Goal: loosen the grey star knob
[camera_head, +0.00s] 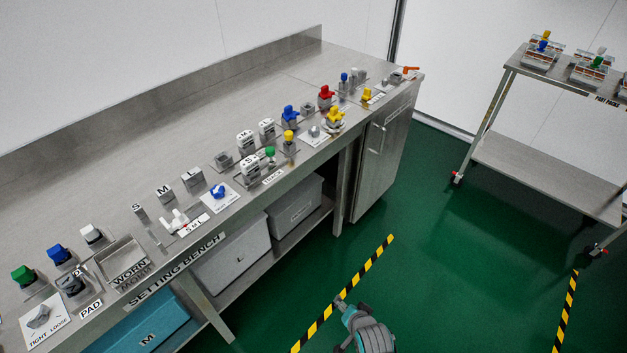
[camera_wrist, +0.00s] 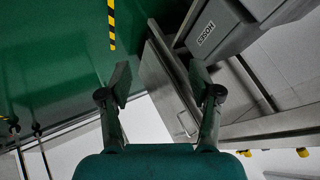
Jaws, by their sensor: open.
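A grey knob (camera_head: 40,316) sits on a white plate (camera_head: 50,334) marked TIGHT and LOOSE at the near left end of the bench. It is small in the head view, so I cannot make out its lobes clearly. Another small grey knob (camera_head: 314,131) sits on a white plate farther right. My gripper (camera_wrist: 160,88) is open and empty in the wrist view, its two fingers spread apart. My arm shows low in the head view, over the green floor in front of the bench and well away from the TIGHT/LOOSE plate. Neither knob shows in the wrist view.
The steel bench (camera_head: 190,115) carries coloured knobs, blocks and a tray (camera_head: 120,258) along its front. Grey bins, including one marked HOSES (camera_wrist: 235,35), and a blue bin (camera_head: 150,325) sit underneath. A steel cart (camera_head: 545,165) stands right. The striped floor between is open.

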